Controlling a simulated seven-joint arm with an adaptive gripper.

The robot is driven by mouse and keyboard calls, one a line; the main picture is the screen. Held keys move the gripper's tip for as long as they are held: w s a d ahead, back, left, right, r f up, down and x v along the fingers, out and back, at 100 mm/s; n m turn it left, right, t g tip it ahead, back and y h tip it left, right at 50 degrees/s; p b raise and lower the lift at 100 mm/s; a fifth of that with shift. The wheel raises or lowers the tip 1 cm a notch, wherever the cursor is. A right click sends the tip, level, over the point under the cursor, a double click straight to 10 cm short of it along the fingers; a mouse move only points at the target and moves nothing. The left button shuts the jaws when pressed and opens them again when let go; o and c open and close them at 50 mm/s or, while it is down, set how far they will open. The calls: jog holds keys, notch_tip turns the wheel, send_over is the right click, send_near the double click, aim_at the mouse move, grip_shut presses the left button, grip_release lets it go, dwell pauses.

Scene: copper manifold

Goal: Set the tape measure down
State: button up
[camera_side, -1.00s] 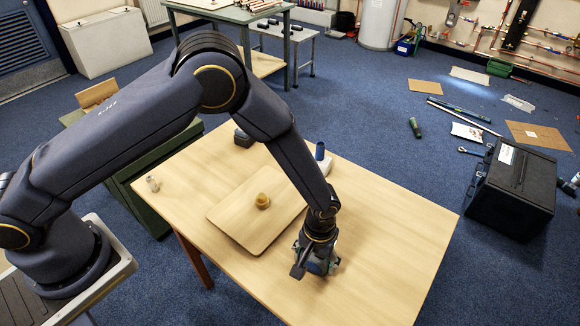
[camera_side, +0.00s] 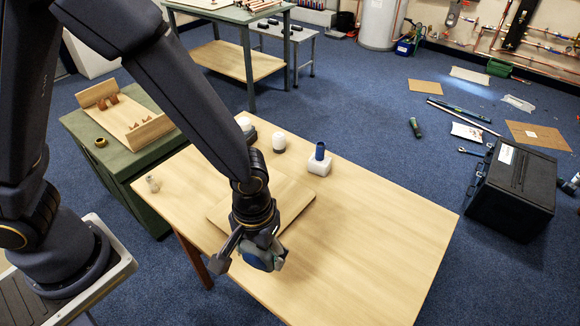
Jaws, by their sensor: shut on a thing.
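My gripper (camera_side: 250,262) is over the front left part of the wooden table (camera_side: 370,240), near the front edge of a square wooden board (camera_side: 298,203). It is shut on a rounded blue-grey thing (camera_side: 262,257), which appears to be the tape measure. My fingers partly cover it. I cannot tell whether it touches the table or hangs just above it. My forearm hides the middle of the board.
A green bench (camera_side: 98,160) holds a wooden rack and a yellow ring. The table's right side is clear.

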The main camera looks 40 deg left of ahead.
jog(key=shift+s+a+r, duration=0.25)
jog(key=shift+s+a, duration=0.05)
jog(key=shift+s, duration=0.2)
jog(key=shift+r, duration=0.25)
jog(key=w+d+r+m, duration=0.2)
jog(key=w+d, duration=0.8)
jog(key=w, duration=0.1)
jog(key=w+d+f, duration=0.2)
jog(key=w+f, duration=0.1)
jog(key=w, duration=0.1)
jog(key=w+d+f, duration=0.3)
jog(key=w+f, duration=0.1)
jog(key=w+d+f, duration=0.3)
jog(key=w, duration=0.1)
jog(key=shift+f, duration=0.4)
jog(key=shift+w+d+f, duration=0.2)
jog(key=shift+f, duration=0.2)
jog(key=shift+w+d+f, duration=0.15)
jog(key=shift+w+f, duration=0.05)
jog(key=shift+f, duration=1.5)
